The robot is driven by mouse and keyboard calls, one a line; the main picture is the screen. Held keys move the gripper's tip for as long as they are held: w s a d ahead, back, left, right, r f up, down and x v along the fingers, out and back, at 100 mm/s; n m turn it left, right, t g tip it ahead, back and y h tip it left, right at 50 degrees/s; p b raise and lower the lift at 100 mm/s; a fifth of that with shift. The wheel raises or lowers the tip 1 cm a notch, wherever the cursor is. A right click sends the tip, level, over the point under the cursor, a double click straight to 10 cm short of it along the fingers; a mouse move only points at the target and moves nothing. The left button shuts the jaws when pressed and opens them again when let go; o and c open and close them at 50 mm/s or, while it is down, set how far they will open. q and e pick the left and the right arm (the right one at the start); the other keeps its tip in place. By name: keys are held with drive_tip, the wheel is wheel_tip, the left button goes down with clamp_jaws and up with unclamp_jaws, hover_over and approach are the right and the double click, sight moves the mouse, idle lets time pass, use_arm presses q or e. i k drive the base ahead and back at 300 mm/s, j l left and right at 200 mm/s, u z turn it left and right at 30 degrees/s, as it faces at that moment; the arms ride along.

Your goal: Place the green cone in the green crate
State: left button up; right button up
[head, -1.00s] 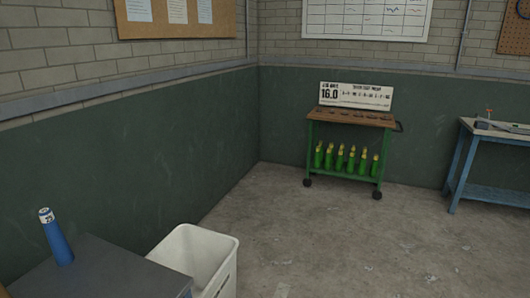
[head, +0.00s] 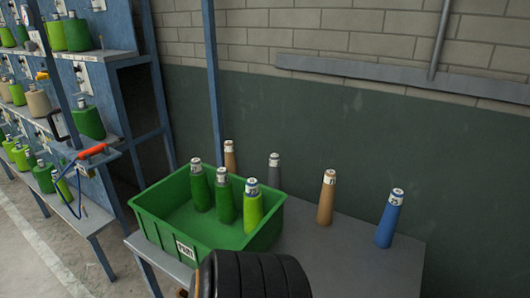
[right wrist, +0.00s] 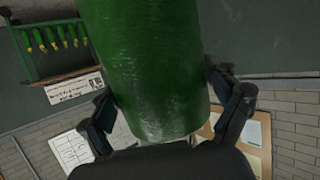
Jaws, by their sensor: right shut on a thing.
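A green crate (head: 160,228) with a white label stands on a grey table at the centre of the head view. Inside it stand two dark green cones (head: 200,190) (head: 225,200) and one lighter yellow-green cone (head: 252,209), all upright. In the right wrist view my right gripper (right wrist: 160,100) is shut around a large dark green cone (right wrist: 150,55), a finger on each side. The cone's upper end is cut off by the frame. The right gripper and its cone do not show in the head view. My left gripper is in neither view.
On the grey table (head: 350,262), a tan cone (head: 230,158) and a grey cone (head: 274,172) stand behind the crate; another tan cone (head: 326,200) and a blue cone (head: 388,222) stand to its right. A blue machine frame (head: 125,62) with spools fills the left.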

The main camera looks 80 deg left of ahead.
sight(210, 234)
drive_tip(key=u, duration=1.9)
drive_tip(key=l, duration=0.1)
